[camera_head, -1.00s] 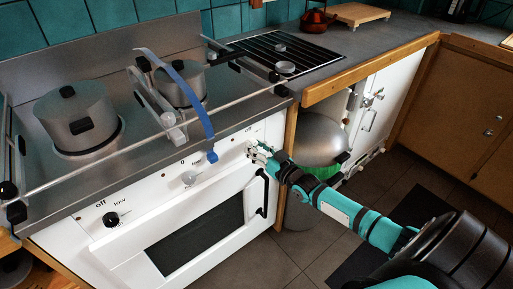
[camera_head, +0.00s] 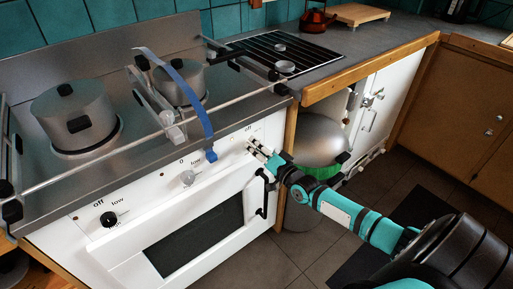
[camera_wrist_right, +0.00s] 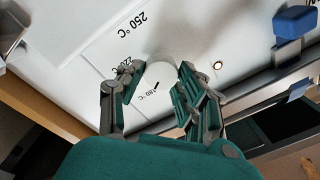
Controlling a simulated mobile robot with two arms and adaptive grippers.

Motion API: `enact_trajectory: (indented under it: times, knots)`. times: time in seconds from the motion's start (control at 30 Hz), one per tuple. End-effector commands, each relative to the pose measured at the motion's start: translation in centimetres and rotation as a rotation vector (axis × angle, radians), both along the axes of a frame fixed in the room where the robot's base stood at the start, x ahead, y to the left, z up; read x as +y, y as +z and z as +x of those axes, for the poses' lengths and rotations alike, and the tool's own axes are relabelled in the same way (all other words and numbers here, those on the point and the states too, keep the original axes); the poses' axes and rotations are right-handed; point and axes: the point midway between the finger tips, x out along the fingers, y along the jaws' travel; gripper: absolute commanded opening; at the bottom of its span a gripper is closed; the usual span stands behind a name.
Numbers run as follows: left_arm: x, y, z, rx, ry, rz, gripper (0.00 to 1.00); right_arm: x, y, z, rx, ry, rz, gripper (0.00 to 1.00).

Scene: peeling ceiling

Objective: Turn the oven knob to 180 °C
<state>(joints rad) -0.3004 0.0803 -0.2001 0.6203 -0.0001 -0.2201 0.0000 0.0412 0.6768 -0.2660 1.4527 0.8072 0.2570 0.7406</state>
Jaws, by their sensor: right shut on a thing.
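The oven knob (camera_wrist_right: 160,72) is white and round in the right wrist view, with a short dark mark near it. A "180 °C" label shows by its lower side, and a "250 °C" label lies farther up the white panel. A label between them is partly hidden by a finger. My right gripper (camera_wrist_right: 152,88) is shut on the knob, one finger on each side. In the head view my right gripper (camera_head: 254,147) is at the right end of the oven's front panel and hides most of this knob. My left gripper is in neither current view.
A black knob (camera_head: 109,219) and a pale knob (camera_head: 188,178) sit farther left on the panel. The oven door handle (camera_head: 263,194) is just below my right gripper. A blue strap (camera_head: 195,100) hangs over the rail. Pots (camera_head: 75,118) stand on the stove.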

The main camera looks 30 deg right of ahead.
Motion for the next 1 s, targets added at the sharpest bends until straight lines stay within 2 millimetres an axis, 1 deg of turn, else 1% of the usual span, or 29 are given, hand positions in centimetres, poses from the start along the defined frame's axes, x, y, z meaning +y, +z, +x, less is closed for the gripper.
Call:
enact_trajectory:
  times: [0.53, 0.57, 0.7, 0.73, 1.0]
  knots:
    - [0.01, -0.06, 0.03, 0.000, 0.000, 0.000, 0.55, -0.04, -0.08, -0.03, 0.004, 0.000, 0.026, 0.03]
    - [0.01, -0.06, 0.03, 0.000, 0.000, 0.000, 0.55, -0.04, -0.08, -0.03, 0.004, 0.000, 0.026, 0.37]
    - [0.01, -0.06, 0.03, 0.000, 0.000, 0.000, 0.55, -0.03, -0.07, -0.02, 0.004, 0.000, 0.026, 0.55]
    - [0.01, -0.06, 0.03, 0.000, 0.000, 0.000, 0.55, -0.03, -0.07, -0.02, 0.004, 0.000, 0.026, 0.58]
    - [0.12, -0.08, -0.06, 0.001, 0.000, 0.001, 0.55, -0.03, -0.04, -0.09, 0.003, 0.000, 0.026, 0.58]
